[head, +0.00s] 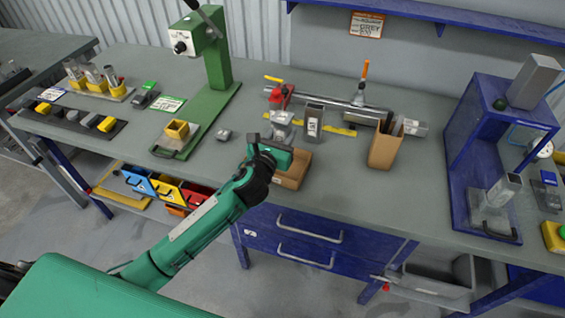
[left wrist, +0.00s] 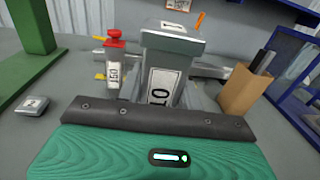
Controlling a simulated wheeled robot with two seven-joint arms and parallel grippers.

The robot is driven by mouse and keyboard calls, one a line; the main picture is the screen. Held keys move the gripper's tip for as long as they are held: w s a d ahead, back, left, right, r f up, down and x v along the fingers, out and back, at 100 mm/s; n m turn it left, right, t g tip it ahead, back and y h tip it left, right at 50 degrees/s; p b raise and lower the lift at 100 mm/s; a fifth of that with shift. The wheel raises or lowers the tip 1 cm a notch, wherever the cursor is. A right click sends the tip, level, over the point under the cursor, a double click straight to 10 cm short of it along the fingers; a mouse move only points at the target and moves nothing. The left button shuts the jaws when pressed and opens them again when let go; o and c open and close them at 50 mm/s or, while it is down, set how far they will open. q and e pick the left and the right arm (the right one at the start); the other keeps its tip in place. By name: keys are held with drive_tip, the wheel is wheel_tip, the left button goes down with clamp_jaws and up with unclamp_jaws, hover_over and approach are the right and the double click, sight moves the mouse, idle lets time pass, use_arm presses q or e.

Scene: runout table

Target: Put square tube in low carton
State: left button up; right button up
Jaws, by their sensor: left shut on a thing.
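My left gripper (head: 283,138) is shut on a grey square tube with a white label marked 10, upright in the left wrist view (left wrist: 163,62). The dark palm edge and green gripper body hide its lower end there. In the head view, an upright grey tube with a white label (head: 313,118) shows just right of the gripper; I cannot tell whether it is the held one. The low carton (head: 294,178), a shallow brown box, sits at the table's front edge below the gripper, which partly covers it. My right gripper is not in view.
A tall brown carton (head: 385,150) with dark pieces stands to the right. Behind are a red-topped clamp (head: 281,95) and a long metal bar (head: 340,109). A green press (head: 222,75) stands left, a blue stand (head: 480,130) right. The table front between tall carton and blue stand is clear.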

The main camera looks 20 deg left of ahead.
use_arm(q)
drive_tip(key=shift+f+b, duration=0.65)
drive_tip(key=shift+f, duration=4.85)
drive_tip(key=shift+f, duration=0.25)
drive_tip(key=o, duration=1)
drive_tip(key=shift+o, duration=0.2)
drive_tip(key=shift+r, duration=0.1)
